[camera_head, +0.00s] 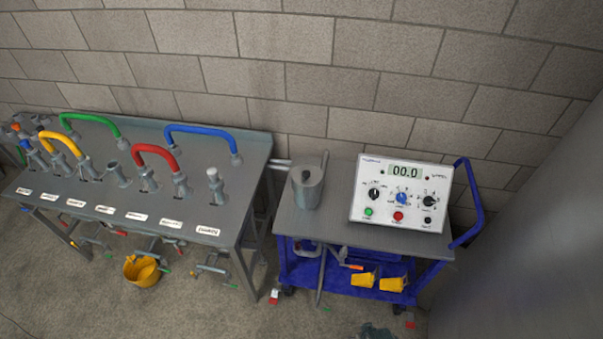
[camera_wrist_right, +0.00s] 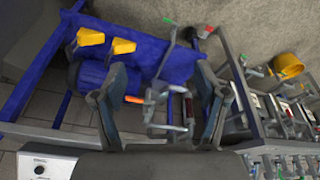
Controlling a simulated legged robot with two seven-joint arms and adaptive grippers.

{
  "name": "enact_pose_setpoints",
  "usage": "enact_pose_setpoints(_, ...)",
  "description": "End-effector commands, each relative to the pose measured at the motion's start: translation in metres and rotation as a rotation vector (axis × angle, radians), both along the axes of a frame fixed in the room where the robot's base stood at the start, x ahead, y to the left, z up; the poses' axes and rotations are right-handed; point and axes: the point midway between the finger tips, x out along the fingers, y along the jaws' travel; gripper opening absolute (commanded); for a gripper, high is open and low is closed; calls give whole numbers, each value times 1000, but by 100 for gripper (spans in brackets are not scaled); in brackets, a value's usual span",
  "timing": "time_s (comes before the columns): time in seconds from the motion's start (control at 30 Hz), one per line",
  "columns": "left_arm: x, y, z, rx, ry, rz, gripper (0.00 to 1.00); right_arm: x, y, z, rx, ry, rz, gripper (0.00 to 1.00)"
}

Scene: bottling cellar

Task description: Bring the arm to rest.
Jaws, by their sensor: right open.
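My right gripper (camera_wrist_right: 160,80) shows in the right wrist view with its two dark fingers spread wide apart. It is open and nothing is between its fingertips. Behind the fingers lies the lower shelf of a blue cart (camera_wrist_right: 180,62); the fingers appear apart from it. I cannot clearly make out either gripper in the head view. My left gripper is in neither view.
The blue cart (camera_head: 322,273) carries a metal canister (camera_head: 307,187) and a white meter box (camera_head: 402,192) reading 00.0. A grey bench (camera_head: 215,185) with coloured hoses stands left. A yellow bucket (camera_head: 141,271) hangs or stands below it. A block wall (camera_head: 300,60) is behind.

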Motion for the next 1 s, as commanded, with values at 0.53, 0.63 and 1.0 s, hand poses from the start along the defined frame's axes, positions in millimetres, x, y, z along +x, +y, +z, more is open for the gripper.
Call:
enact_pose_setpoints(0.53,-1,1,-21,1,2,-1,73,-123,-17,-286,-14,135,26,73)
enact_pose_setpoints(0.63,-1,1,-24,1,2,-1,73,-161,-24,-315,-17,154,31,73)
enact_pose_setpoints(1.0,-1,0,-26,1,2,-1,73,-211,-34,-338,-20,174,38,73)
